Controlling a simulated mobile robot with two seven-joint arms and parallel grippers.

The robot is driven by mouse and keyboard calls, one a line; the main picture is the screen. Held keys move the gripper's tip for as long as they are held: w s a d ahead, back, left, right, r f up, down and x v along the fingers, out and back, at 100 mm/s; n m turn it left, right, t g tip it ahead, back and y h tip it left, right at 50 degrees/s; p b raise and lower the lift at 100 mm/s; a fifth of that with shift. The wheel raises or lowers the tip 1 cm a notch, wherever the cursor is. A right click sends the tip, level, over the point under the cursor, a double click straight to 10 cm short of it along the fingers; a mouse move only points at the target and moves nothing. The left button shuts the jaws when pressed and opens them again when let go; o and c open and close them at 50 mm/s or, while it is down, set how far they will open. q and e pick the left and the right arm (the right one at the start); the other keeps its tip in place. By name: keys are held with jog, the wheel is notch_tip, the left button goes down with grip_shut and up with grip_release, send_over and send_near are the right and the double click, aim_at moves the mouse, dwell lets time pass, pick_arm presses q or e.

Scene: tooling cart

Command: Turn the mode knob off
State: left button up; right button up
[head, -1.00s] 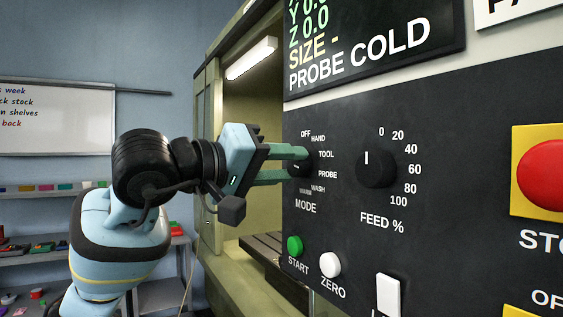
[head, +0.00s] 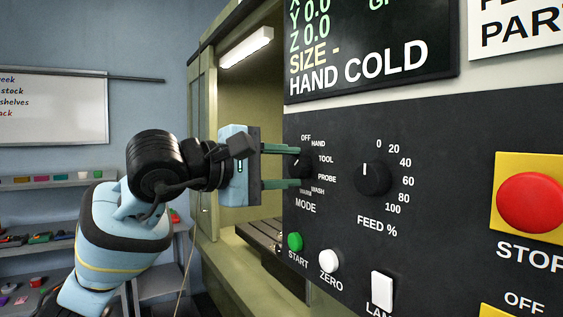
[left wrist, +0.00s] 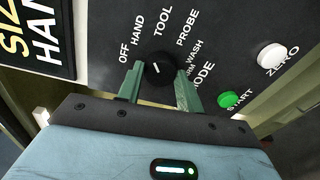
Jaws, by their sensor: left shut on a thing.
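The black mode knob (head: 298,165) sits on the dark control panel, ringed by the labels OFF, HAND, TOOL, PROBE, WASH and WARM. My left gripper (head: 304,166) is shut on it, with one green finger above and one below in the head view. In the left wrist view the knob (left wrist: 158,72) shows between the two fingertips of the left gripper (left wrist: 158,75), with a short white pointer mark. The display (head: 370,55) reads HAND COLD. My right gripper is not in view.
The feed knob (head: 372,178) is just right of the mode knob. The green START button (head: 295,241) and white ZERO button (head: 329,260) are below. A big red stop button (head: 535,202) is at the right. The machine's opening is behind my gripper.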

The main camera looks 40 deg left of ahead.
pick_arm(q)
jog(key=n+p, duration=0.1)
jog(key=n, duration=0.3)
jog(key=shift+r+h, duration=0.1)
jog(key=shift+h, duration=0.2)
jog(key=n, duration=0.3)
jog(key=shift+a+g, duration=0.1)
jog(key=shift+g, duration=0.2)
jog(key=shift+n+h+p, duration=0.3)
jog(key=shift+n+p, duration=0.05)
jog(key=shift+n, duration=0.55)
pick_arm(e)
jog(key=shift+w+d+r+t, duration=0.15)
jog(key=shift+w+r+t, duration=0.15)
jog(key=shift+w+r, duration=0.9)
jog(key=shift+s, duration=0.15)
pick_arm(q)
jog(key=o, duration=1)
